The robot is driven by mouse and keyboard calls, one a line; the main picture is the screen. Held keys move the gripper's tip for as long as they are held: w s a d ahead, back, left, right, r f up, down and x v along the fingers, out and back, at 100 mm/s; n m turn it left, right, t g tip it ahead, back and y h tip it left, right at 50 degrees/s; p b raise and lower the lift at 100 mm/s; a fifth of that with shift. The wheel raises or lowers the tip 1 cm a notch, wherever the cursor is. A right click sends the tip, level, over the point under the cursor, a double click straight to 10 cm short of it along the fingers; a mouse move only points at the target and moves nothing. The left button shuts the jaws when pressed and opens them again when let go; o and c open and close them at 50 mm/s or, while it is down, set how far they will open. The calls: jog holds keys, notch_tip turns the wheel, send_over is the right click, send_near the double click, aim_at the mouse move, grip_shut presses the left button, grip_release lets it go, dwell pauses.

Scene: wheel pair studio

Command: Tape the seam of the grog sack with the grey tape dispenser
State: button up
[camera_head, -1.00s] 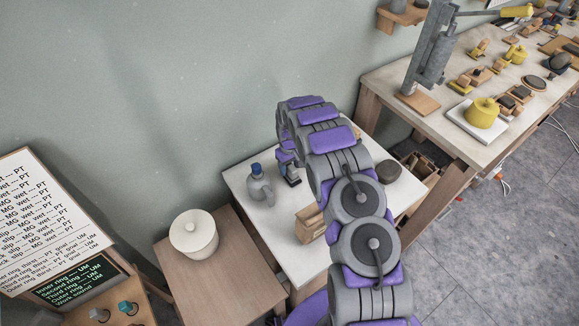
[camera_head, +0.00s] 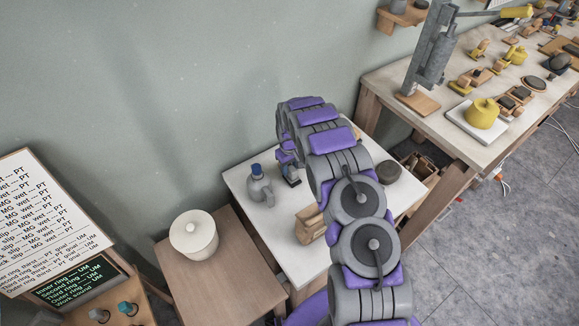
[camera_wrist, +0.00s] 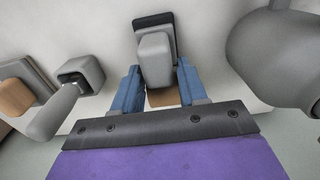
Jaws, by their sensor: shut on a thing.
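My gripper (camera_wrist: 158,72) has its two blue fingers shut around a grey, blocky thing with a dark base, which I take for the grey tape dispenser (camera_wrist: 154,48). A small tan patch shows below it between the fingers. In the head view my gripper (camera_head: 289,166) is low over the white table, left of my arm, with the dark grey end of the held thing under it. Whether it touches the table is unclear. A brown paper sack, likely the grog sack (camera_head: 307,226), stands near the table's front, partly behind my arm. Its seam cannot be made out.
A grey bottle with a blue cap (camera_head: 260,189) stands just left of my gripper. In the wrist view, a grey handled tool (camera_wrist: 80,76) lies left. A dark round thing (camera_head: 388,172) is at the table's right. A white lidded pot (camera_head: 194,236) stands on a lower wooden table.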

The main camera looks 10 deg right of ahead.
aim_at(290, 166)
jog(key=shift+r+p, duration=1.15)
jog(key=shift+r, duration=1.85)
